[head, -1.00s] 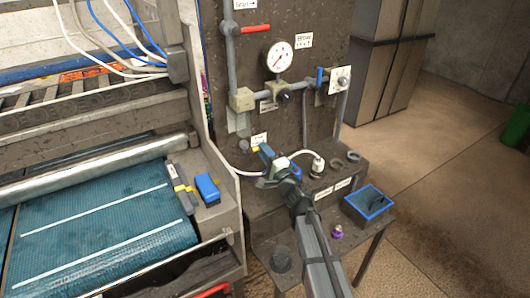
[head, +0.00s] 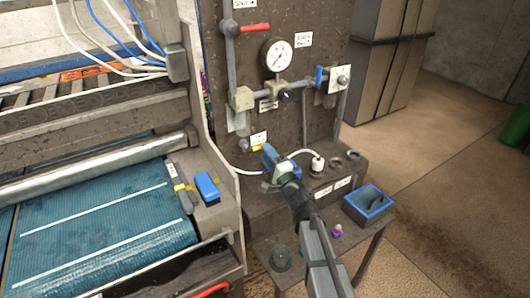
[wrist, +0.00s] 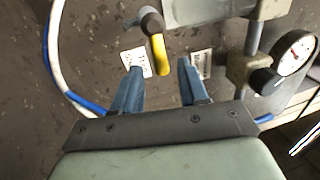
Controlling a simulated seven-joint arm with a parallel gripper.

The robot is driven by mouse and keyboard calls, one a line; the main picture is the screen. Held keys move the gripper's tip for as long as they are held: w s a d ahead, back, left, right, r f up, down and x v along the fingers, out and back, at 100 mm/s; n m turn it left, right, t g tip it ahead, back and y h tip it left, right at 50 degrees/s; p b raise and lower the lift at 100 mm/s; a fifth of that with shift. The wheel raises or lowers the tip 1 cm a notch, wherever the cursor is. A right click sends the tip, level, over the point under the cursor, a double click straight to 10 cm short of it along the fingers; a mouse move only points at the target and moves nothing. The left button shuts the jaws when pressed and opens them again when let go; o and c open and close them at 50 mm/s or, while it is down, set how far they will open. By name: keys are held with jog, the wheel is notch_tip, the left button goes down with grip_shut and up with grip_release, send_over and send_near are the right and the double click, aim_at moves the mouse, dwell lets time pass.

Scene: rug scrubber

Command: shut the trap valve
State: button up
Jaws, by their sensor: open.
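A valve with a yellow lever (wrist: 158,54) shows in the wrist view, just beyond and between my fingertips. Its dark round hub (wrist: 151,23) is at the top, against a grey cylindrical body (wrist: 195,10). In the head view a small yellow piece (head: 257,148) shows below the pipework, partly hidden by my gripper. My gripper (wrist: 160,68) is open, with a blue finger on either side of the lever's line. Nothing is between the fingers' inner faces. In the head view my gripper (head: 268,153) is close to the dark panel.
A gauge (head: 277,55), a red lever (head: 255,28) and a blue lever (head: 320,74) are on the panel. A blue-rimmed tray (head: 369,202) and a conveyor (head: 100,225) flank my arm.

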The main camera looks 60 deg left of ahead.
jog(key=d+f, duration=0.2)
jog(key=d, duration=0.9)
jog(key=shift+d, duration=0.3)
jog(key=shift+f, duration=0.15)
jog(key=d+f, duration=0.1)
jog(key=d, duration=0.7)
jog(key=shift+d+f, duration=0.35)
jog(key=shift+d, duration=0.05)
